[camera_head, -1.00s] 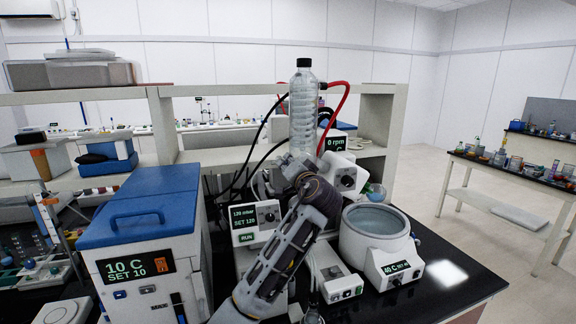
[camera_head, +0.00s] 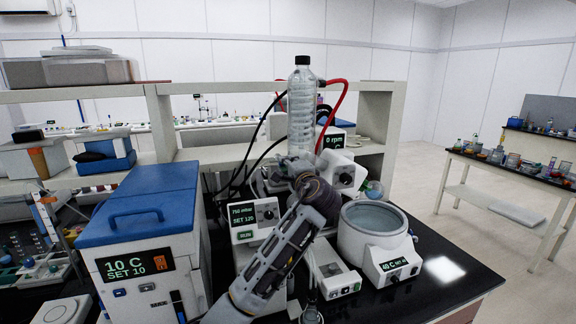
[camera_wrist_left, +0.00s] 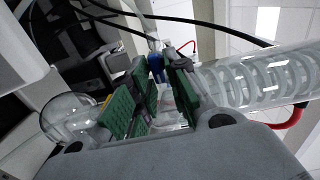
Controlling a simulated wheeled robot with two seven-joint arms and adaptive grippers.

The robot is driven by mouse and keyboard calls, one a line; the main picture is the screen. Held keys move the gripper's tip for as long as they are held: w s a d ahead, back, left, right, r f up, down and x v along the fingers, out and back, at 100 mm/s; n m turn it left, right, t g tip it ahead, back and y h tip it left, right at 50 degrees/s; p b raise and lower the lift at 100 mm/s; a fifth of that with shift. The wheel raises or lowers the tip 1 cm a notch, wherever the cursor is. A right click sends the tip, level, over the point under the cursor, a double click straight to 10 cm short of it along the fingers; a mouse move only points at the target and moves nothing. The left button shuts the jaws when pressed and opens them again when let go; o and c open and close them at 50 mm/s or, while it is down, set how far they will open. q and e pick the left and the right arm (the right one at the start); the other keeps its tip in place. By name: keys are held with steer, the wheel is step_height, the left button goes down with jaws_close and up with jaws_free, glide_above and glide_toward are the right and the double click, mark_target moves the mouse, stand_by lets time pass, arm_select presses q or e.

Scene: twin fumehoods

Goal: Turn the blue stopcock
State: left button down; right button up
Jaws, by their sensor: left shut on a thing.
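The blue stopcock (camera_wrist_left: 156,67) shows in the left wrist view between the green-padded fingers of my left gripper (camera_wrist_left: 157,84), which is shut on it. The stopcock sits beside the clear glass condenser (camera_wrist_left: 260,78) with its coiled tube. In the head view my left arm reaches up from the bottom to the foot of the upright condenser (camera_head: 302,105). There the arm and wrist hide the stopcock. My right gripper is in neither current view.
A blue-lidded chiller (camera_head: 140,255) stands left of my arm. A vacuum controller (camera_head: 255,218) is behind it. A heating bath (camera_head: 375,240) stands to the right, near the bench's right edge. Black and red hoses (camera_head: 346,98) loop around the condenser. A round glass flask (camera_wrist_left: 72,115) is close to the gripper.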

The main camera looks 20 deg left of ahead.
arm_select(q)
steer(key=shift+m, duration=0.3)
steer(key=c, duration=1.5)
jaws_free()
steer(key=shift+c, duration=0.2)
steer(key=shift+d, duration=0.1)
steer(key=shift+s, duration=0.1)
steer(key=v, duration=1.1)
steer(key=shift+s+d, duration=0.25)
steer(key=shift+d, duration=0.05)
steer(key=shift+f, duration=0.1)
